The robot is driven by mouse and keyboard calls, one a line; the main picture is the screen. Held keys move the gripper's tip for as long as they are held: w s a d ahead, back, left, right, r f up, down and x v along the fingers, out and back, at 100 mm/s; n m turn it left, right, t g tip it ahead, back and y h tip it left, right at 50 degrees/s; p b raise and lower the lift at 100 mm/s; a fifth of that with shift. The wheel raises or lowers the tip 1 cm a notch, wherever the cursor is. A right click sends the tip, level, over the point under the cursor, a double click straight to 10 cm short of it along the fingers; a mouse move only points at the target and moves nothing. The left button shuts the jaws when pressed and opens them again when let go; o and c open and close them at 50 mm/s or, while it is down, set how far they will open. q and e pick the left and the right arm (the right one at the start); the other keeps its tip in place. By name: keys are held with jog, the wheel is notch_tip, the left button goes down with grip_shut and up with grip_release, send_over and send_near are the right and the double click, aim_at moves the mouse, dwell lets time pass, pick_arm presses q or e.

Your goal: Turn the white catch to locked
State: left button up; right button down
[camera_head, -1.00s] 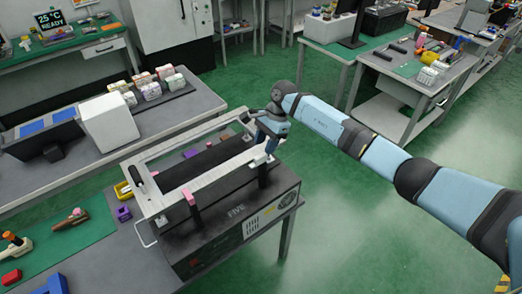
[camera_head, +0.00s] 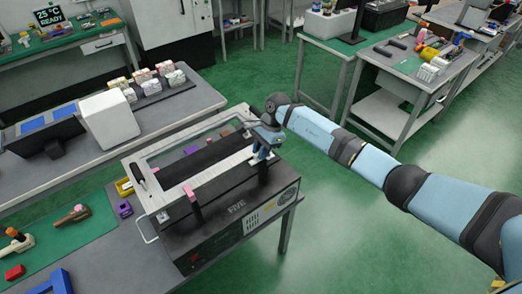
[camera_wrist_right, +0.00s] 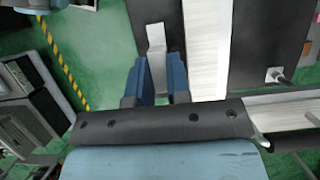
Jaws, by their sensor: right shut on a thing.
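The white catch (camera_wrist_right: 156,42) shows in the right wrist view as a pale bent plate between the two blue fingers, its far end against a dark panel. In the head view a small part of it (camera_head: 256,160) shows below the fingers, at the right end of the black fixture (camera_head: 232,222). My right gripper (camera_head: 264,146) is at that end, and in the wrist view its fingers (camera_wrist_right: 157,78) are shut on the catch. The fingers hide part of the catch, and I cannot read a locked mark. My left gripper is not in view.
A pale rectangular frame (camera_head: 205,177) lies along the fixture's top. A pink-topped post (camera_head: 191,196) stands at its front side. A wire handle (camera_head: 146,228) sticks out at the left. A bench with a white box (camera_head: 109,117) stands behind.

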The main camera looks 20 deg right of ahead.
jog(key=m+t+b, duration=0.1)
jog(key=m+b, duration=0.1)
jog(key=shift+w+f+b, duration=0.1)
jog(key=shift+f+b, duration=0.05)
jog(key=shift+b, duration=0.25)
jog(key=m+t+b, duration=0.1)
jog(key=m, duration=0.2)
jog(key=m+t+b, duration=0.1)
jog(key=m, duration=0.2)
jog(key=m+t, duration=0.1)
jog(key=m, duration=0.2)
jog(key=shift+w+h+b, duration=0.2)
jog(key=shift+h+b, duration=0.1)
jog(key=shift+b, duration=0.1)
jog(key=m, duration=0.2)
jog(key=m+t+h+b, duration=0.1)
jog(key=m, duration=0.1)
jog(key=shift+d+m+t, duration=0.1)
jog(key=shift+m+t, duration=0.2)
jog(key=shift+w+r+m+h+b, duration=0.15)
jog(key=shift+m+h+b, duration=0.3)
jog(key=shift+m, duration=0.65)
jog(key=shift+r, duration=0.1)
jog(key=c, duration=1.1)
grip_release()
